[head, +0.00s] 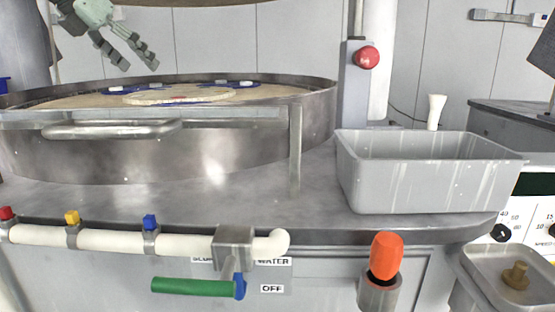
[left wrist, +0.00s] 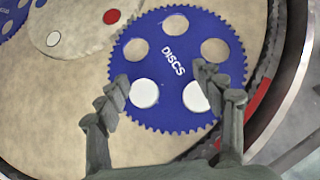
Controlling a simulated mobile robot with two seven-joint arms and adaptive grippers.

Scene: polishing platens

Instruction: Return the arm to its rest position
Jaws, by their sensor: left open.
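My left gripper (head: 130,52) is open and empty in the head view, raised above the round polishing platen (head: 60,101) at the upper left. Two of the carrier's round holes show white, and the others show the tan platen colour. I see no object between the fingers. My right gripper is not in either view.
A steel rim (head: 225,140) rings the platen. A grey bin (head: 430,185) stands to the right. A red button (head: 366,57) sits on a post behind. A white pipe (head: 110,240), a green lever (head: 190,286) and an orange knob (head: 386,256) line the front.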

